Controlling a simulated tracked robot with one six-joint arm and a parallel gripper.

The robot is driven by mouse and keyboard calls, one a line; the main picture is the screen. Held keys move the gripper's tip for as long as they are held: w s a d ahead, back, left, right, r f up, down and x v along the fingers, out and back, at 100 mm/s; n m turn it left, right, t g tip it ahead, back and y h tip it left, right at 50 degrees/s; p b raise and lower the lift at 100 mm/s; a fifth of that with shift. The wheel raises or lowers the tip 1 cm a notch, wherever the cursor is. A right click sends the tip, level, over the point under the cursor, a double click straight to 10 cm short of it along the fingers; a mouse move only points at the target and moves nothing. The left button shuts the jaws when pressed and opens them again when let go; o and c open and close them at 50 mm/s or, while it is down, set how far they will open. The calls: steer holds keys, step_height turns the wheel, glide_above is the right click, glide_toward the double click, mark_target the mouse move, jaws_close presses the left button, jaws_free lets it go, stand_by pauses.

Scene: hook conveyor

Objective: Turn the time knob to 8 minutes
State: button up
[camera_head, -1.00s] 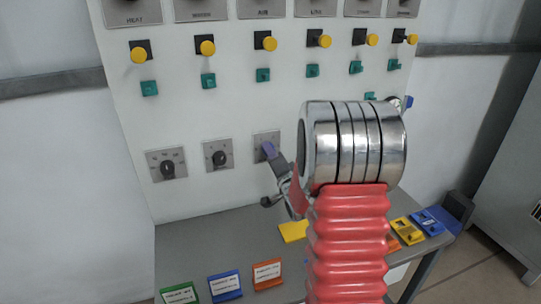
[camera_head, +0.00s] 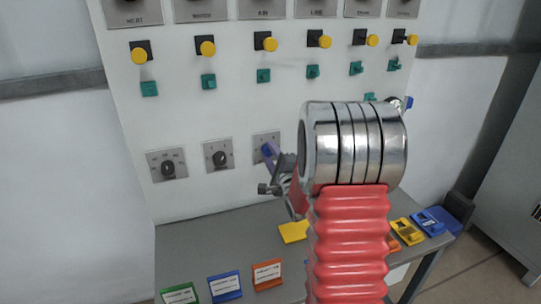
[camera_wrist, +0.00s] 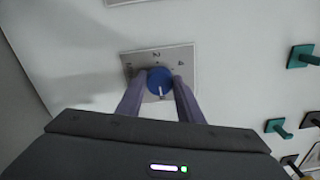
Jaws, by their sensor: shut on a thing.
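The blue time knob (camera_wrist: 159,81) sits on a grey dial plate (camera_wrist: 180,55) in the wrist view, with a "2" readable above it and other marks blurred. The knob's white pointer line faces the bottom of that picture, toward my gripper body. I cannot read which number it meets. My gripper (camera_wrist: 162,79) has one purple finger on each side of the knob and is shut on it.
Two dark knobs (camera_head: 168,169) and (camera_head: 219,159) are to the left on the same white panel. Yellow buttons (camera_head: 207,47) and teal switches (camera_head: 208,81) stick out above. A grey table (camera_head: 205,244) below carries coloured labelled blocks (camera_head: 225,285).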

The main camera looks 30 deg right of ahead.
steer(key=shift+s+d+f, duration=0.15)
steer(key=shift+f, duration=0.15)
steer(key=o, duration=0.7)
steer(key=shift+c, duration=0.2)
steer(key=o, duration=0.4)
steer(key=shift+r, duration=0.15)
steer(key=v, duration=1.3)
steer(key=shift+s+a, duration=0.2)
steer(key=shift+s, duration=0.1)
